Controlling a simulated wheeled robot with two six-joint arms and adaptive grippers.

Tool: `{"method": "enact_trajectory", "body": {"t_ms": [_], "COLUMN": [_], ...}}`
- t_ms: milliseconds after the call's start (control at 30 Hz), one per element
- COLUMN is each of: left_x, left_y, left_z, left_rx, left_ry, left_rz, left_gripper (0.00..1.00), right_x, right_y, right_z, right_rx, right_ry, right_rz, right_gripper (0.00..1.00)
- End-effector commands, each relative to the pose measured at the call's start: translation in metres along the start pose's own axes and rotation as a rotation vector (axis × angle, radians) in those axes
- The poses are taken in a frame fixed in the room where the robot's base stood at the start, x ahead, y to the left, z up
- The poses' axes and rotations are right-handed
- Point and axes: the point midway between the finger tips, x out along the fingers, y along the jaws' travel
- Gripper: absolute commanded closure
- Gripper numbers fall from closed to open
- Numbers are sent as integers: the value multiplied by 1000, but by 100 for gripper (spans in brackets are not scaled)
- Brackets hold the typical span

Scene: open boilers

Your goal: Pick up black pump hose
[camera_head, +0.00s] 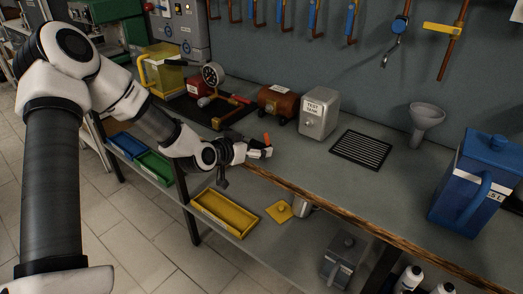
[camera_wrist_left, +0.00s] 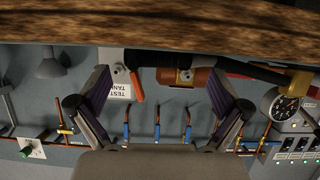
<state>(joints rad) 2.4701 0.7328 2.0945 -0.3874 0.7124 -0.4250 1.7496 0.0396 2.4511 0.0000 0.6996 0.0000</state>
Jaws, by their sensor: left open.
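The black pump hose (camera_wrist_left: 146,57) shows in the left wrist view as a dark length along the bench edge, with an orange lever (camera_wrist_left: 137,85) at its left end. In the head view the orange lever (camera_head: 267,138) stands just behind my left gripper (camera_head: 262,151), which hides most of the hose. The hand pump with a round gauge (camera_head: 212,75) stands to the left. My left gripper is at the bench's front edge. In the left wrist view its fingers (camera_wrist_left: 160,73) are spread, with the hose beyond them. I cannot tell the exact gap. My right gripper is not seen.
The silver test tank (camera_head: 319,113) and a brown-red tank (camera_head: 278,102) stand behind the gripper. A black grate (camera_head: 361,149), funnel (camera_head: 426,118) and blue jug (camera_head: 474,186) are to the right. A wooden edge (camera_head: 318,200) borders the bench. A yellow tray (camera_head: 224,212) sits below.

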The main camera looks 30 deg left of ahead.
Motion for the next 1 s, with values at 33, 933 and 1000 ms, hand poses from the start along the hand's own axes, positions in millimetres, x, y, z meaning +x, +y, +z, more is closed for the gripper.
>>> {"method": "enact_trajectory", "body": {"t_ms": [33, 933, 1000], "left_x": [9, 10, 4], "left_y": [0, 0, 1], "left_z": [2, -15, -30], "left_rx": [6, -2, -2], "left_ry": [-2, 2, 5], "left_rz": [-1, 0, 0], "left_gripper": [0, 68, 68], "right_x": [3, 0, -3], "right_y": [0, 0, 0], "right_z": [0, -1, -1], "right_rx": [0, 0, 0], "right_ry": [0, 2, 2], "right_rz": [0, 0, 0], "right_gripper": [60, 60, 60]}}
